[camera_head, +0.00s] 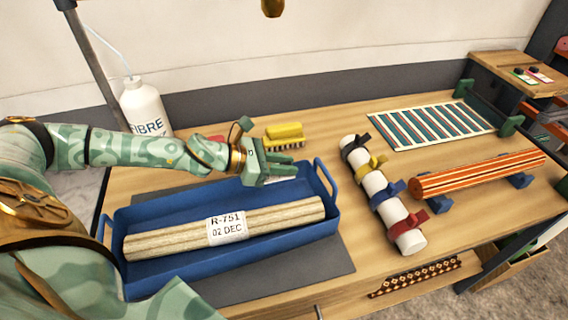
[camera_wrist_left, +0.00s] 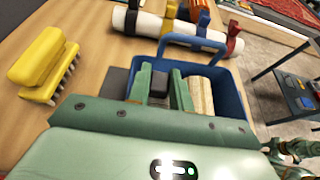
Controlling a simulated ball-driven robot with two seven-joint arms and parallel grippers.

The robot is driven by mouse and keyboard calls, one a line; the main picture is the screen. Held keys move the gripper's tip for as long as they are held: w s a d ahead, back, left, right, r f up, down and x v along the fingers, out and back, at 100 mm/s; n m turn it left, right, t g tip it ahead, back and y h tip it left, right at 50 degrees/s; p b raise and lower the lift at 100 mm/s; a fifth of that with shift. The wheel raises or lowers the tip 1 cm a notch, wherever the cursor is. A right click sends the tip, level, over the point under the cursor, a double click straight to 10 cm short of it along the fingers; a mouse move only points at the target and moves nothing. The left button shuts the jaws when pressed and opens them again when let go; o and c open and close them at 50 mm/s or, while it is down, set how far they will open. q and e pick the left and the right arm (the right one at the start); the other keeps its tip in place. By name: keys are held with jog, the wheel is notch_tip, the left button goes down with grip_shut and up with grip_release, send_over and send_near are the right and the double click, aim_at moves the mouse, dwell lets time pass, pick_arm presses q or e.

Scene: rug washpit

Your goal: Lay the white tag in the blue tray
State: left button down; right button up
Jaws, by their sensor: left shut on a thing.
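The blue tray (camera_head: 140,270) stands on the wooden bench with a pale rolled rug (camera_head: 170,240) lying along it. That rug bears a white label (camera_head: 227,229) reading R-751 02 DEC. My left gripper (camera_head: 277,168) is over the tray's far right part, its fingers pointing right. It is shut on a small white piece, apparently the white tag (camera_head: 284,179), of which only an edge shows below the fingers. In the left wrist view the fingers (camera_wrist_left: 158,88) stand before the tray (camera_wrist_left: 235,92) with a dark piece between them; the tag is not clear there. My right gripper is not in view.
A yellow brush (camera_head: 284,135) lies behind the tray, and a white bottle (camera_head: 145,104) stands at back left. To the right are a white roll with coloured straps (camera_head: 375,188), an orange striped roll (camera_head: 475,176) on blue rests and a striped rug (camera_head: 430,123). A grey mat (camera_head: 320,270) lies under the tray.

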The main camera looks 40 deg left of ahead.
pick_arm(q)
jog(key=shift+f+b, duration=0.35)
jog(key=shift+f, duration=0.25)
jog(key=c, duration=1.3)
grip_release()
jog(key=shift+o, duration=0.2)
jog(key=shift+r, duration=0.1)
